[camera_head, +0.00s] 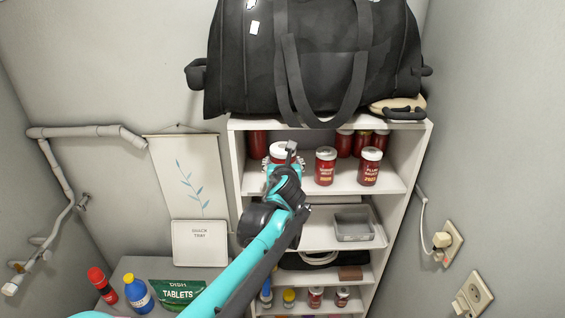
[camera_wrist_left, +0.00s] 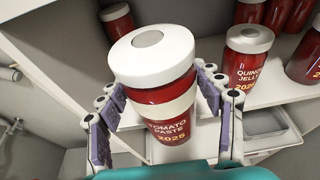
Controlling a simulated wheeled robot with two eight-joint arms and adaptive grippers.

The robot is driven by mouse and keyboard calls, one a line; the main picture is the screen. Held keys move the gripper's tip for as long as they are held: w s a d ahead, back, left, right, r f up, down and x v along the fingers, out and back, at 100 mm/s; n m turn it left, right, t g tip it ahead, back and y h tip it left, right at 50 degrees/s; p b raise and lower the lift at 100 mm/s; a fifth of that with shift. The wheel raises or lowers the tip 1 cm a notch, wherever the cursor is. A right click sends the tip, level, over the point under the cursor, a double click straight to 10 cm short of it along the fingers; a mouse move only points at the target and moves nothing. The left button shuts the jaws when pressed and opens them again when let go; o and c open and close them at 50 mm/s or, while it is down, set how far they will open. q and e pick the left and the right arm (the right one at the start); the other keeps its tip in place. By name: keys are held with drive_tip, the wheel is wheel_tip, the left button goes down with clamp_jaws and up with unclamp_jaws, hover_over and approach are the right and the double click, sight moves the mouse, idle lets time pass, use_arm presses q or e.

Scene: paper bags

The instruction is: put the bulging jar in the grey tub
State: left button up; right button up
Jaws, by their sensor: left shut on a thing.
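My left gripper (camera_head: 284,162) is shut on a red jar with a white lid (camera_head: 283,149), at the left front of the upper jar shelf. In the left wrist view its fingers (camera_wrist_left: 160,100) close around this jar, whose label reads tomato paste 2025 (camera_wrist_left: 168,130). A grey disc marks its lid; I cannot clearly tell whether the lid bulges. The grey tub (camera_head: 354,236) is on the shelf level below, to the right of the gripper, and looks empty. My right gripper is not in view.
Other red jars, including quince jelly (camera_wrist_left: 247,60) and another in front (camera_head: 369,167), stand on the upper shelf (camera_head: 400,184). A black bag (camera_head: 325,60) sits on top of the unit. Bottles (camera_head: 138,292) stand at lower left. Sockets (camera_head: 447,243) are on the right wall.

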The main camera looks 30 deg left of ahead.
use_arm(q)
drive_tip(key=s+d+p, duration=0.2)
drive_tip(key=s+d, duration=0.2)
drive_tip(key=s, duration=0.2)
drive_tip(key=shift+s+r, duration=0.15)
drive_tip(key=shift+s, duration=0.15)
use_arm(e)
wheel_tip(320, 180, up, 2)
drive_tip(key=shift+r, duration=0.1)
use_arm(q)
drive_tip(key=shift+d, duration=0.1)
